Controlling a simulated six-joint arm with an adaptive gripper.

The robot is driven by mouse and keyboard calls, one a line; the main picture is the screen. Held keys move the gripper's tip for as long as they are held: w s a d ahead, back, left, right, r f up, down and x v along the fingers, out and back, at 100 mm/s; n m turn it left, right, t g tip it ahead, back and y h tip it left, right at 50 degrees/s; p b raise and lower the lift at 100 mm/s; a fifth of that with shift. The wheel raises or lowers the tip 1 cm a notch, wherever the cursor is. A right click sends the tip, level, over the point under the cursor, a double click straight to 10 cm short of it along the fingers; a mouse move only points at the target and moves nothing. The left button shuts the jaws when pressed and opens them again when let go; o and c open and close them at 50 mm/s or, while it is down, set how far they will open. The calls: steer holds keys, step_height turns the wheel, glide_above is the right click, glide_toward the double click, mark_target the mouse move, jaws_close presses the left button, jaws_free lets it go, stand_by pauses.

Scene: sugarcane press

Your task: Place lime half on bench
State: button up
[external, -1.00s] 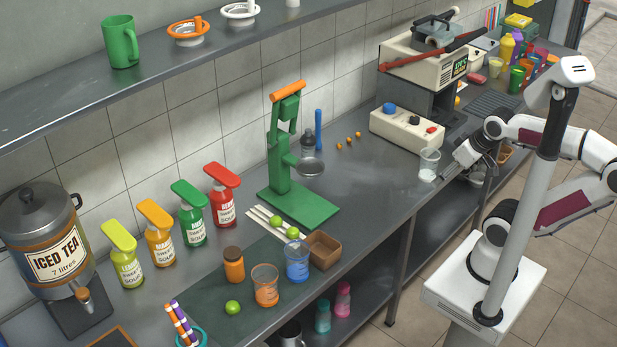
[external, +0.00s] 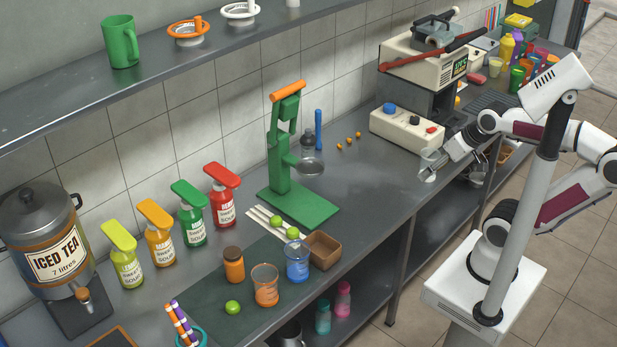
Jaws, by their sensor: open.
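A green lime (external: 232,307) lies on the dark mat at the front of the bench (external: 375,205). Two more green limes, one at the back (external: 277,220) and one closer (external: 292,232), lie by the pale sticks in front of the green press (external: 290,175). I cannot tell from this view which of them is a cut half. My gripper (external: 430,163) is open at the bench's right front edge, far to the right of the limes. It is low over a small whitish item (external: 428,178), mostly covered by the fingers. No lime is visible in the gripper.
A brown box (external: 323,250), a blue cup (external: 297,260), an orange cup (external: 265,285) and an orange jar (external: 233,264) stand near the limes. Several pump bottles line the wall. A white control box (external: 405,130) stands behind my gripper. Bench between press and gripper is mostly clear.

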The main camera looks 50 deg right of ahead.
steer(key=w+a+r+m+t+y, duration=0.1)
steer(key=w+a+r+m+y, duration=0.15)
steer(key=w+a+r, duration=0.4)
steer(key=w+a+r+m+t+y, duration=0.1)
steer(key=w+a+r+m+t, duration=0.15)
steer(key=w+a, duration=0.7)
steer(key=w+a+r+m+t+y, duration=0.1)
steer(key=w+a+r+m+y, duration=0.15)
steer(key=w+a+r, duration=0.4)
steer(key=w+a+f+m+t, duration=0.25)
steer(key=w+a+m, duration=0.95)
steer(key=a, duration=0.6)
steer(key=a+f+m+h, duration=0.4)
steer(key=a+f+m, duration=0.6)
steer(key=a+f, duration=0.5)
steer(key=s+a+f+m+h, duration=0.1)
steer(key=s+f+m, duration=0.1)
steer(key=s+f, duration=0.3)
steer(key=s+a+f+m+g+h, duration=0.1)
steer(key=s+f+m+h, duration=0.1)
steer(key=s+f, duration=0.4)
steer(key=s+a+f+m+g+h, duration=0.1)
steer(key=s+f+m, duration=0.3)
steer(key=f, duration=0.9)
steer(key=shift+s+a+h, duration=0.25)
steer(key=shift+s, duration=0.3)
steer(key=shift+s+a+h, duration=0.2)
steer(key=shift+s+h, duration=0.05)
steer(key=shift+s, duration=0.25)
steer(key=shift+w, duration=0.1)
